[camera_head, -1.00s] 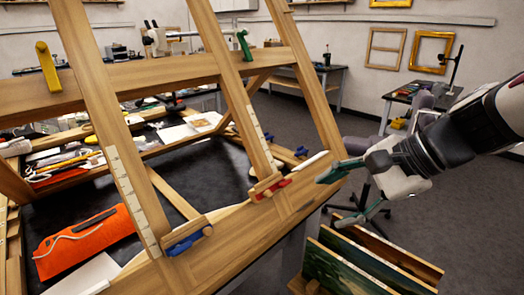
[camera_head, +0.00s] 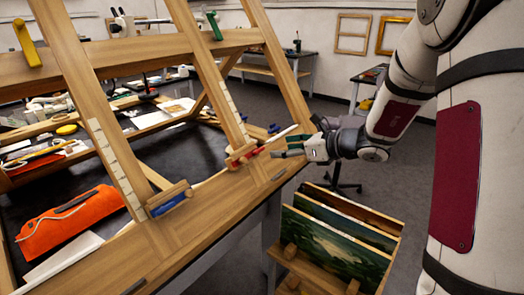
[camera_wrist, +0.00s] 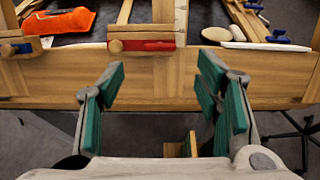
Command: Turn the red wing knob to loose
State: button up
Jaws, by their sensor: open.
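The red wing knob (camera_head: 252,156) sits on a small wooden block at the foot of the middle upright of the wooden easel frame (camera_head: 230,185). In the wrist view the red knob (camera_wrist: 148,45) shows as a flat red bar beside a wooden block, just beyond the fingers and a little left of centre. My gripper (camera_head: 288,146) is open and empty, to the right of the knob and apart from it. In the wrist view its green-padded fingers (camera_wrist: 162,80) are spread wide, with the wooden rail showing beyond them.
A blue wing knob (camera_head: 168,204) sits on the left upright. Green (camera_head: 213,25) and yellow (camera_head: 27,43) knobs are higher on the frame. An orange pouch (camera_head: 70,222) lies on the black tabletop. Framed paintings (camera_head: 335,240) stand below my gripper. A white stick lies right of the red knob.

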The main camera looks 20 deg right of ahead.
aim_at(261, 150)
jog(key=x, duration=0.8)
jog(key=shift+w+a+f, duration=0.1)
jog(key=shift+w+a, duration=0.15)
jog(key=shift+w, duration=0.05)
jog(key=shift+c, duration=0.3)
jog(key=c, duration=1.1)
